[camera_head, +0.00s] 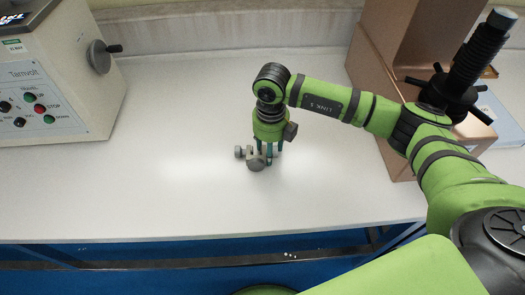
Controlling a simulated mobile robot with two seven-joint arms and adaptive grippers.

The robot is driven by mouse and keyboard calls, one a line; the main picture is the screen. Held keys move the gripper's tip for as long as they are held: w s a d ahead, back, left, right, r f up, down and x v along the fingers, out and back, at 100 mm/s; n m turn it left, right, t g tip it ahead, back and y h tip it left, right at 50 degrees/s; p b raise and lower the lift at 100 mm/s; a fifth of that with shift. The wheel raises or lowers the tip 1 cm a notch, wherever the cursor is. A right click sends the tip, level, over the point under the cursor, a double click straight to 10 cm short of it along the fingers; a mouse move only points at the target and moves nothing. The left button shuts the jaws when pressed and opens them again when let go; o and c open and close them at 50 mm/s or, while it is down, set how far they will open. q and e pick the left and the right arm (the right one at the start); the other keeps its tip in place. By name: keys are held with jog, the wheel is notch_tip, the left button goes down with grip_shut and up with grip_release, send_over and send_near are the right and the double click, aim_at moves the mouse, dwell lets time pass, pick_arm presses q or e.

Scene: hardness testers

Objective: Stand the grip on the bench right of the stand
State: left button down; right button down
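The grip is a small grey metal piece with round knobs (255,163), at the middle of the white bench (180,190). My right gripper (269,154) points down at it, with its teal fingertips touching or just beside the grip. The fingers partly overlap the grip, so I cannot tell whether they are closed on it or whether it rests on the bench. My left gripper is out of view. I cannot single out the stand for certain; a copper-coloured machine body with a black threaded column (474,62) stands at the right.
A grey control box marked Tamvolt (60,55), with a side crank, stands at the back left. A light blue flat item (500,118) lies at the far right. The bench is clear left of the grip and along its front edge. A wall borders the back.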

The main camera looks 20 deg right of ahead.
jog(key=shift+w+r, duration=0.1)
jog(key=shift+r, duration=0.35)
notch_tip(320, 180, up, 3)
jog(key=shift+f+b, duration=0.15)
jog(key=shift+b, duration=0.35)
jog(key=s+r+b, duration=0.1)
jog(key=s+r, duration=0.6)
jog(key=s, duration=0.4)
jog(key=shift+s+r, duration=0.25)
jog(key=shift+s, duration=0.15)
